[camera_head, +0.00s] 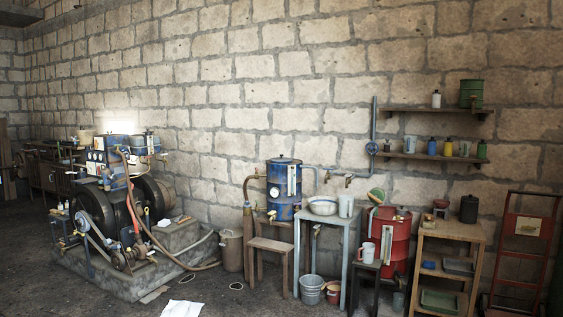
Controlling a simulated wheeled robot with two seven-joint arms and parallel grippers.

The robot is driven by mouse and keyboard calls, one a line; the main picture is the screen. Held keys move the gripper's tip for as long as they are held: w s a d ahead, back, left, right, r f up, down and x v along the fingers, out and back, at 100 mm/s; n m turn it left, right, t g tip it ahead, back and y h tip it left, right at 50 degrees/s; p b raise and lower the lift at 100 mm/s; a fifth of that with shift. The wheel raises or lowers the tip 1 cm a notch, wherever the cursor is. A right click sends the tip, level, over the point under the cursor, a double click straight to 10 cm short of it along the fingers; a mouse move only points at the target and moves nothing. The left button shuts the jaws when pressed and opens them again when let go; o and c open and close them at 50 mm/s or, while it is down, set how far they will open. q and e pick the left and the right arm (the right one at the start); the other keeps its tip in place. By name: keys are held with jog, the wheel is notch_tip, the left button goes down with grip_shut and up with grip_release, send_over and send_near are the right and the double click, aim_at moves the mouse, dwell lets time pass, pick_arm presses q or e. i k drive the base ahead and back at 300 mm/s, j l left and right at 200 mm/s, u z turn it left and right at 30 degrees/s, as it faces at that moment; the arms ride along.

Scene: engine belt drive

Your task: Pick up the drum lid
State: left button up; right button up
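A red drum (401,251) stands on the floor right of centre, partly hidden by a small dark stool and a white jug (365,253). A round green and tan piece (376,195) sits tilted at the red drum's upper left; I cannot tell whether it is a loose lid. A blue drum (281,193) is raised against the wall near the centre, with a dark lid (284,161) on its top. Neither of my grippers is in view.
A grey-blue table (322,222) holds a basin and a jug. A wooden stand (455,232) is to the right, near a red hand truck (525,228). Buckets (311,289) stand below the table. An engine (110,205) fills the left. Some floor at front centre is clear.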

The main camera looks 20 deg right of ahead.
aim_at(281, 157)
jog(key=i+j+u, duration=0.15)
jog(key=j, duration=0.3)
jog(key=i+j+u, duration=0.15)
jog(key=j, duration=0.3)
jog(key=i+j+u, duration=0.2)
jog(key=j, duration=0.25)
jog(key=i+j+u, duration=0.15)
jog(key=i+j, duration=0.2)
jog(key=i+j+z, duration=0.15)
jog(key=i, duration=0.35)
jog(key=i+j+z, duration=0.15)
jog(key=i+j, duration=0.2)
jog(key=i+l+z, duration=0.15)
jog(key=i+z, duration=0.75)
jog(key=i+j+z, duration=0.15)
jog(key=i+z, duration=0.3)
jog(key=i+j+z, duration=0.1)
jog(key=i+z, duration=0.3)
jog(key=i, duration=1.7)
jog(key=i+j+z, duration=0.45)
jog(key=i, duration=0.3)
jog(key=i+j+z, duration=0.45)
jog(key=i+j, duration=0.25)
jog(key=i+j+z, duration=0.45)
jog(key=j, duration=0.45)
jog(key=i+l, duration=0.05)
jog(key=i, duration=0.05)
